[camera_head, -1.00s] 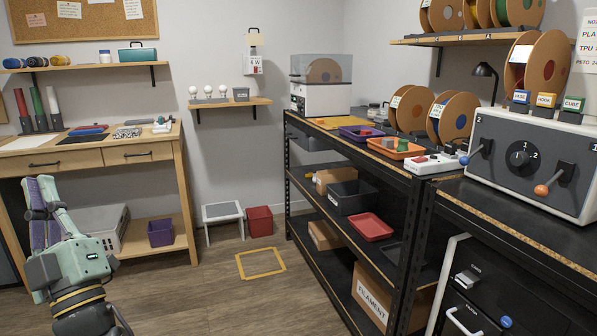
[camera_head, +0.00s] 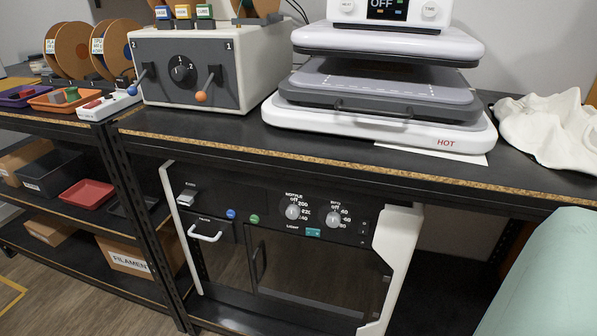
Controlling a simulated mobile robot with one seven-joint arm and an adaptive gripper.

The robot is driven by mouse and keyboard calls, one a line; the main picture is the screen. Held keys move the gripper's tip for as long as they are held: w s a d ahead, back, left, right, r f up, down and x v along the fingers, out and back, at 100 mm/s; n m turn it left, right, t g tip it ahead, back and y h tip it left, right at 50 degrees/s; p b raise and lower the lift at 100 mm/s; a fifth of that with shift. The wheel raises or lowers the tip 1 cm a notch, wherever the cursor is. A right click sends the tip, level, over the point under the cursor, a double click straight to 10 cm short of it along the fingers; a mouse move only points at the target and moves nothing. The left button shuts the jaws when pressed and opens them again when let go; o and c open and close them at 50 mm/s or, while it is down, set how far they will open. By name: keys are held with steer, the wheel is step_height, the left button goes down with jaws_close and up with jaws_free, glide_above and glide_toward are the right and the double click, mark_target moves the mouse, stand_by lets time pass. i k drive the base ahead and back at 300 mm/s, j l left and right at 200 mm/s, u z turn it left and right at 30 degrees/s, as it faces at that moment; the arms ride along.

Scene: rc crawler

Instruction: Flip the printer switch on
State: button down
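The printer, a black machine with white side frames (camera_head: 398,262), stands under the black workbench. Its sloping front panel (camera_head: 268,205) faces me. At the panel's left end is a light grey lever-like part (camera_head: 188,196) with a small label I cannot read. Blue (camera_head: 231,214) and green (camera_head: 254,219) round buttons sit to its right, then two dials (camera_head: 293,212) (camera_head: 333,221), a teal switch labelled LIGHT (camera_head: 312,232) and a small dark part (camera_head: 363,230) at the right end. I cannot tell which one is the power switch or its state. My gripper is out of view.
A heat press (camera_head: 395,95) marked HOT and a grey control box (camera_head: 190,75) with two levers stand on the bench (camera_head: 230,140). A white cloth (camera_head: 552,130) lies at the right. A pale teal rounded surface, apparently my arm, fills the lower right corner.

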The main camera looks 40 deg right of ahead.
mark_target(364, 225)
steer(key=l+z, duration=0.15)
steer(key=z, duration=0.85)
